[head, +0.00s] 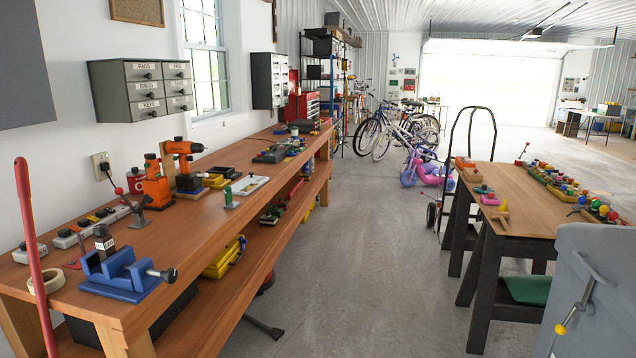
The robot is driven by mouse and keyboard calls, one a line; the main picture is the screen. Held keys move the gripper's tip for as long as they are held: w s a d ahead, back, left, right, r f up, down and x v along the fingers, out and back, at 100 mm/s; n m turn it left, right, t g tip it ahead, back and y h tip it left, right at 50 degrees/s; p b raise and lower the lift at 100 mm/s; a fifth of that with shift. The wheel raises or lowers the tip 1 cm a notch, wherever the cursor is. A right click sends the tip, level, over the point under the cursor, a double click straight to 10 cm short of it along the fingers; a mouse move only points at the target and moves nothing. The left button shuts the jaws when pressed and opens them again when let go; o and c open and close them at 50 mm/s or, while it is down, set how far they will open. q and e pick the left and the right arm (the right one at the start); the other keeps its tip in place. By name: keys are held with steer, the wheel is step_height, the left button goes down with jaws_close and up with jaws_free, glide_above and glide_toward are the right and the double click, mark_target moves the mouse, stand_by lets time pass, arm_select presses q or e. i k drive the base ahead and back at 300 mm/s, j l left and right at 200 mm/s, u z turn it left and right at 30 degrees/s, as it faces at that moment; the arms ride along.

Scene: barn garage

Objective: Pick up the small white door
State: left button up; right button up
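A small flat white panel (250,185) lies on top of the long wooden workbench (215,228) on the left, near its front edge. It looks like it could be the small white door, but it is too small in the picture to be sure. A small green item (231,199) stands just in front of it on the bench. Neither of my grippers shows in the head view.
An orange drill (183,150) and a blue vise (122,275) stand on the bench. A yellow case (225,258) is on its lower shelf. A sawhorse table (525,207) and grey bin (598,290) stand at right. The concrete floor between is mostly clear.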

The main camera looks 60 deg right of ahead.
mark_target(237, 188)
steer(key=z, duration=1.5)
steer(key=i+l+u, duration=0.1)
steer(key=i, duration=0.35)
steer(key=i+l+u, duration=0.1)
steer(key=i, duration=0.35)
steer(key=i+l+u, duration=0.15)
steer(key=i, duration=0.3)
steer(key=i+l+u, duration=0.1)
steer(key=i+l, duration=0.2)
steer(key=i, duration=0.1)
